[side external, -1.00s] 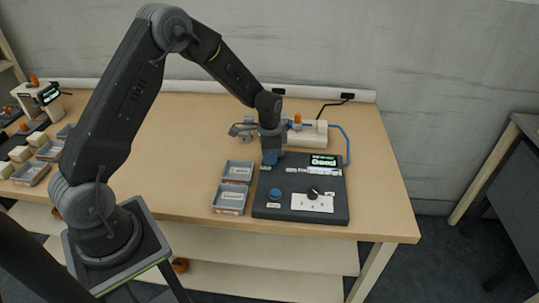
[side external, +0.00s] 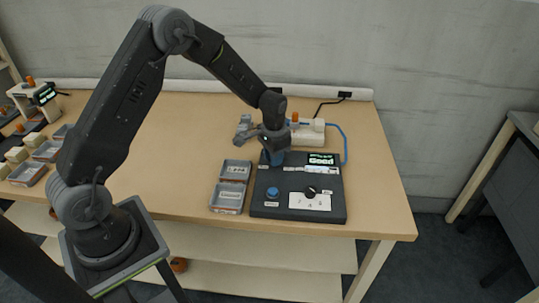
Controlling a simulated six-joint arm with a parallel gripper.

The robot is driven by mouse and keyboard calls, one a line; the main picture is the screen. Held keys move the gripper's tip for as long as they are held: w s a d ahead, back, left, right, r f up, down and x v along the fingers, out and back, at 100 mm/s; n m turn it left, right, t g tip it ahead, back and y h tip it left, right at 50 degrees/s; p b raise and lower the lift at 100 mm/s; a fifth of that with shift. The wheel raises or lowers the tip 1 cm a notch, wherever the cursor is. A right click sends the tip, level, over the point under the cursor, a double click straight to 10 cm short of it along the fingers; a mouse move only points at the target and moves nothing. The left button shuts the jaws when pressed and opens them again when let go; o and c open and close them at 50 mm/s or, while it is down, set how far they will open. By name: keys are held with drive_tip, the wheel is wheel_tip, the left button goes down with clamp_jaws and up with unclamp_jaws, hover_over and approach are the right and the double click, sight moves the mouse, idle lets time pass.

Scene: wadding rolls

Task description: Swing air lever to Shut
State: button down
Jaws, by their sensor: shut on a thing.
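My gripper (side external: 274,157) points down at the upper left corner of a black control panel (side external: 270,209). It is shut on a small blue part there, which I take to be the air lever; the fingers and wrist hide most of it. The lever's exact angle and its label are too small to read. The panel also has a lit display (side external: 322,159) with a green screen reading "Good", a blue round button (side external: 272,193) and a black knob (side external: 310,191) on a white plate.
A white device (side external: 311,133) with an orange knob (side external: 295,117) stands behind the panel, with a blue hose (side external: 346,146) curving on its right. Two grey trays (side external: 226,211) sit left of the panel.

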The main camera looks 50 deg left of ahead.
sight(286, 165)
drive_tip(key=n, duration=0.2)
drive_tip(key=w+d+n, duration=0.1)
drive_tip(key=shift+w+d+n, duration=0.15)
drive_tip(key=shift+w+n, duration=0.05)
drive_tip(key=shift+n, duration=0.2)
drive_tip(key=shift+w+d+n, duration=0.2)
drive_tip(key=shift+w+n, duration=0.25)
drive_tip(key=shift+n, duration=0.5)
drive_tip(key=shift+w+d+n, duration=0.2)
drive_tip(key=shift+w+n, duration=0.2)
drive_tip(key=shift+n, duration=0.55)
drive_tip(key=shift+r, duration=0.1)
drive_tip(key=c, duration=1)
unclamp_jaws()
drive_tip(key=shift+o, duration=0.2)
wheel_tip(286, 165, up, 14)
